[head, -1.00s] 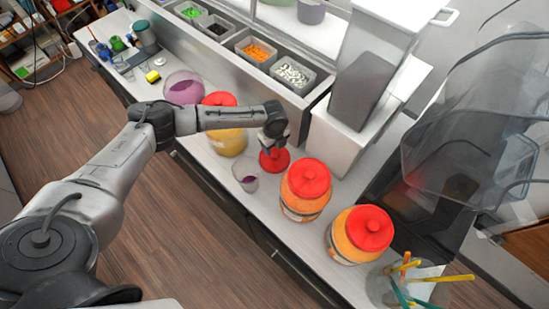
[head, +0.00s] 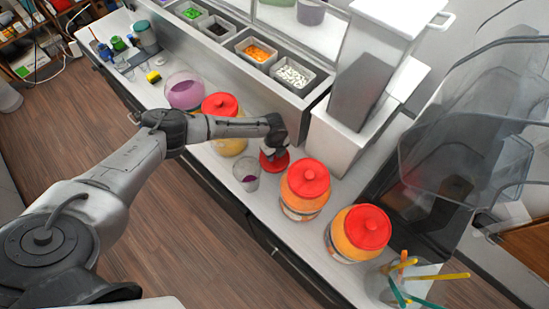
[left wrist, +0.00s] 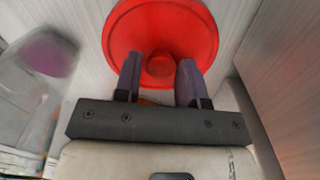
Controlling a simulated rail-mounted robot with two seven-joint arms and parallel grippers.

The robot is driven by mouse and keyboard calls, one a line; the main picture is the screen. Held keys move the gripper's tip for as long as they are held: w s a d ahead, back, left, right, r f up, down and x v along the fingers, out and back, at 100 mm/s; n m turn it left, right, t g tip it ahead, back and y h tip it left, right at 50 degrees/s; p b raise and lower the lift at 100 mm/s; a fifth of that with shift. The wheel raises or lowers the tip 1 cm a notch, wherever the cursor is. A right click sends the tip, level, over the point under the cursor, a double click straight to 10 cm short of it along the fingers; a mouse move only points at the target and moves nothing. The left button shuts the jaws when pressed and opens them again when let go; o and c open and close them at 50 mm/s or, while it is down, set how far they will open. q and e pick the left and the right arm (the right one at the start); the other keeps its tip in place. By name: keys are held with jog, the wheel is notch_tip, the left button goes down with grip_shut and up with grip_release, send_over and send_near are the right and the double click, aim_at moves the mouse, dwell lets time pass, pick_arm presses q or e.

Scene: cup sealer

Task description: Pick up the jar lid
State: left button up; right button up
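The loose red jar lid (head: 268,165) lies on the white counter, behind the small cup. My left gripper (head: 277,146) is right over it and hides part of it. In the left wrist view the lid (left wrist: 205,35) is seen from above, with its round knob (left wrist: 160,64) between the two dark fingertips (left wrist: 159,75). The fingers are apart, one on each side of the knob, with a narrow gap showing. Whether they touch it is hard to tell. A jar with purple contents (head: 185,92) stands without a lid. My right gripper is not in view.
A small clear cup (head: 246,173) stands close in front of the lid. Lidded jars stand nearby: a yellow one (head: 232,147) to the left and two orange ones (head: 303,205) (head: 345,243) to the right. A white machine (head: 340,143) rises behind, and topping bins (head: 258,52) line the back.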

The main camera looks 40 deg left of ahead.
pick_arm(q)
jog(key=c, duration=0.6)
